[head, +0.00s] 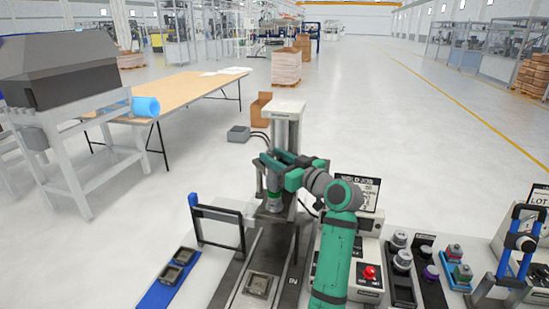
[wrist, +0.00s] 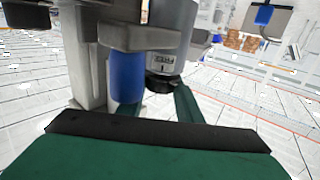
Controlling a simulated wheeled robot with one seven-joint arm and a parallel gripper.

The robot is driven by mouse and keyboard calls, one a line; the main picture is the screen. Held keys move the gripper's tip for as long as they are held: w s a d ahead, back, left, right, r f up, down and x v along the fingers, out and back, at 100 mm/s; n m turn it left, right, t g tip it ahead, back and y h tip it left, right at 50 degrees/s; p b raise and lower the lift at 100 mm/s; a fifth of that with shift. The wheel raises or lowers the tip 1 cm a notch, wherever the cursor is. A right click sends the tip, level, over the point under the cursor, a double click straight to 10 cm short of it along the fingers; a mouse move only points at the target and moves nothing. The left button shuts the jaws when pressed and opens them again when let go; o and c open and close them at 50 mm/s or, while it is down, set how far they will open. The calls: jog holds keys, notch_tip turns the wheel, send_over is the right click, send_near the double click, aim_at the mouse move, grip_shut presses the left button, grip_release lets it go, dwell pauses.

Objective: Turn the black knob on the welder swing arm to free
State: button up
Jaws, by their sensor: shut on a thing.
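The welder (head: 287,115) stands ahead of me as a grey column with a light top plate. Its swing arm reaches forward, and my gripper (head: 278,170) is at its head, its green fingers around it. In the wrist view, a grey cylinder (wrist: 168,65) with a small white label carries the black knob (wrist: 163,84) at its lower edge. A blue cylinder (wrist: 127,77) hangs just left of it. My gripper (wrist: 156,102) has its fingers on either side of the knob and appears shut on it. The knob's far side and the exact contact are hidden.
A fixture bed (head: 257,286) lies below the welder. A blue strip with trays (head: 171,276) and a small framed panel (head: 218,228) stand left. A control box with a red button (head: 370,273) and several coloured parts stand right. A wooden table (head: 185,90) is behind left.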

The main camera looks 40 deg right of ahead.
jog(key=n+g+y, duration=0.1)
jog(key=n+y, duration=0.1)
jog(key=y, duration=0.1)
jog(key=n+g+y, duration=0.1)
jog(key=n+y, duration=0.1)
jog(key=y, duration=0.2)
jog(key=shift+n, duration=0.4)
jog(key=shift+g+y, duration=0.3)
jog(key=shift+f+n+y, duration=0.1)
jog(key=shift+n+y, duration=0.3)
jog(key=shift+n, duration=0.1)
jog(key=o, duration=1)
jog(key=shift+w, duration=0.1)
jog(key=shift+o, duration=0.2)
jog(key=shift+s+d, duration=0.2)
jog(key=shift+s, duration=0.15)
jog(key=v, duration=1)
